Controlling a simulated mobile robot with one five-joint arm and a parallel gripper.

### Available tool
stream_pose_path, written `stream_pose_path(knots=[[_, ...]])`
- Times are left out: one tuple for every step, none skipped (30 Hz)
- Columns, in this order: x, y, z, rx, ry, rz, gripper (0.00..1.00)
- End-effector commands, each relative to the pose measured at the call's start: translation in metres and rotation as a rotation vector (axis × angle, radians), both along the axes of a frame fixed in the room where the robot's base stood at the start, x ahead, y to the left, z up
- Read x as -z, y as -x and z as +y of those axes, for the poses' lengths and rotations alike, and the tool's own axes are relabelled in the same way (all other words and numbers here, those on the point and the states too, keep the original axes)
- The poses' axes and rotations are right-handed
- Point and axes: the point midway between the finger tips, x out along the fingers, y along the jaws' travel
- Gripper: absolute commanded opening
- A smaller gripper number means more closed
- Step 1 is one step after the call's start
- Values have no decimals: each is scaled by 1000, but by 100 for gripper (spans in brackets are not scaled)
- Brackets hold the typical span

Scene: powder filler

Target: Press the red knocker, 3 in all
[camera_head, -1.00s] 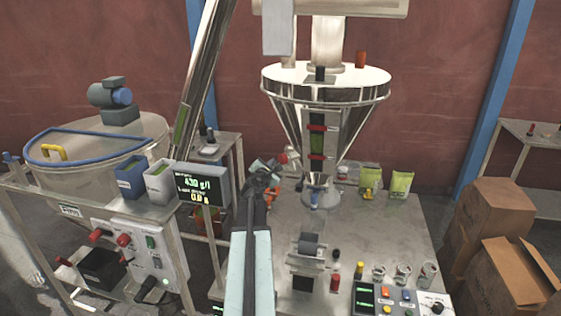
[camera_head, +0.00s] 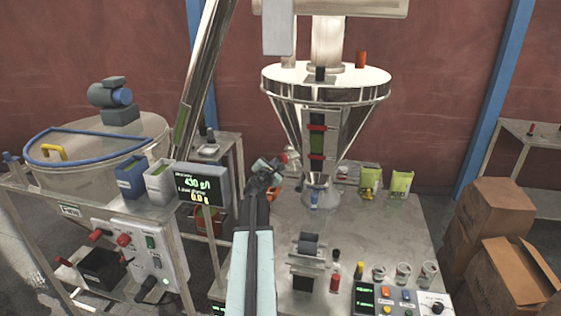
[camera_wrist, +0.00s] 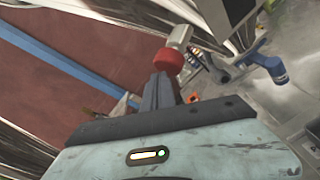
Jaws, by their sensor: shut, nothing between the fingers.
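The red knocker (camera_wrist: 168,61) shows in the wrist view as a red cap on a light grey body, directly ahead of my fingertips. My gripper (camera_wrist: 163,78) is shut and empty, its dark fingers together and pointing at the red cap. The tips look very close to the cap; I cannot tell whether they touch. In the head view my gripper (camera_head: 279,162) is at the left side of the steel hopper (camera_head: 289,109), by the knocker's pale body (camera_head: 292,155). The red cap is mostly hidden there.
A display (camera_head: 205,184) stands left of my arm. Below the hopper is a steel table (camera_head: 385,232) with green pouches (camera_head: 400,183), several jars and a control panel (camera_head: 398,300). A steel tube (camera_head: 204,70) slants up at left. Cardboard boxes (camera_head: 499,214) stand at right.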

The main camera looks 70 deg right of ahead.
Motion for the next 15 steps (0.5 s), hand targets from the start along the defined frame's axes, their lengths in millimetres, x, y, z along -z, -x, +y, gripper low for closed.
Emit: stream_pose_path(knots=[[0, 1, -1, 0, 0, 0, 0], [0, 1, -1, 0, 0, 0, 0], [0, 1, -1, 0, 0, 0, 0], [0, 1, -2, 0, 0, 0, 0], [0, 2, -2, 0, 0, 0, 0], [0, 2, -2, 0, 0, 0, 0], [0, 2, -3, 0, 0, 0, 0], [0, 2, -3, 0, 0, 0, 0], [0, 3, -3, 0, 0, 0, 0], [0, 3, -3, 0, 0, 0, 0], [0, 3, -4, 0, 0, 0, 0], [0, 3, -4, 0, 0, 0, 0], [0, 4, -4, 0, 0, 0, 0], [0, 4, -5, 0, 0, 0, 0], [0, 4, -5, 0, 0, 0, 0]])
